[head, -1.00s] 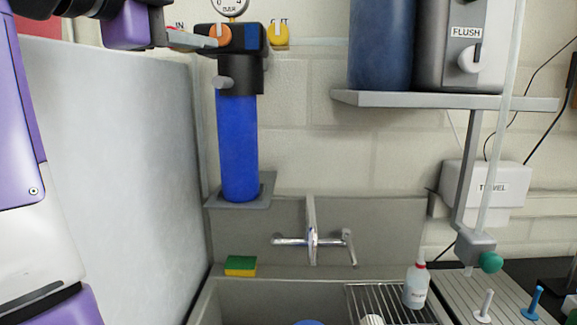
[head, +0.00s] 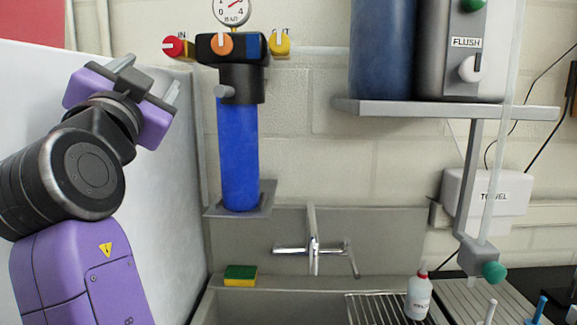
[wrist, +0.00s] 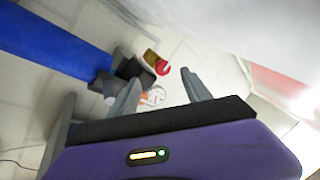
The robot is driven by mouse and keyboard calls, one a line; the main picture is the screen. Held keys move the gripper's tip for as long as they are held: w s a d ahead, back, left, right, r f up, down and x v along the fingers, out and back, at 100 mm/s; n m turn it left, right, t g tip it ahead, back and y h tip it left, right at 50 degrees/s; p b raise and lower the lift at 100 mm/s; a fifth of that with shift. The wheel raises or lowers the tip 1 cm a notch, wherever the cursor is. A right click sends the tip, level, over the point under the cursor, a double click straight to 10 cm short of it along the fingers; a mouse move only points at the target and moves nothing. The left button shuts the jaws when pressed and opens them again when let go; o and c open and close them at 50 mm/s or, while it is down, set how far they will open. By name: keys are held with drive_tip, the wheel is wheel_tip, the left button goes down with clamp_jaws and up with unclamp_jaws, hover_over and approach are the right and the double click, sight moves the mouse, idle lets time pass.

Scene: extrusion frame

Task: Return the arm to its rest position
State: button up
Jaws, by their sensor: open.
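My arm with its purple and black links is folded up at the left of the head view. My gripper (head: 148,80) is at its upper end, left of the blue filter housing (head: 239,155) and clear of it. The two grey fingers stand apart with nothing between them; they also show in the wrist view (wrist: 160,90). In the wrist view the filter housing (wrist: 55,42) lies beyond the fingers, with the red knob (wrist: 162,67) and the gauge (wrist: 155,96) behind the gap.
A pale panel (head: 170,180) stands close behind my arm. The red IN knob (head: 173,47), orange knob (head: 221,44) and yellow OUT knob (head: 280,44) are right of my gripper. A sink (head: 260,305), sponge (head: 240,275), bottle (head: 419,297) and shelf (head: 450,109) are farther right.

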drive_tip(key=s+d+f+n+g+y, duration=0.15)
drive_tip(key=f+n, duration=0.25)
drive_tip(key=f, duration=0.6)
drive_tip(key=d+f+n+t+y, duration=0.1)
drive_tip(key=d+f+n+y, duration=0.2)
drive_tip(key=f, duration=0.7)
drive_tip(key=s+d+f+n+g, duration=0.1)
drive_tip(key=s+d+f, duration=0.2)
drive_tip(key=d+f, duration=0.15)
drive_tip(key=s+d+f+n+y, duration=0.1)
drive_tip(key=s+d+f, duration=0.15)
drive_tip(key=f, duration=0.35)
drive_tip(key=s+d+f+n+g, duration=0.1)
drive_tip(key=s+d+f, duration=0.1)
drive_tip(key=d+f, duration=0.25)
drive_tip(key=s+d+f+m+g+h, duration=0.1)
drive_tip(key=s+d+f+h, duration=0.2)
drive_tip(key=s, duration=0.9)
drive_tip(key=s+d+f+m+g+h, duration=0.2)
drive_tip(key=s+d+f, duration=0.8)
drive_tip(key=s+d, duration=0.2)
drive_tip(key=s+d+f+m+g+h+b, duration=0.1)
drive_tip(key=s+d+f+g+h, duration=0.1)
drive_tip(key=s+d+f, duration=0.5)
drive_tip(key=s+d+h, duration=0.1)
drive_tip(key=s+d, duration=0.2)
drive_tip(key=s, duration=0.2)
drive_tip(key=shift+h, duration=0.35)
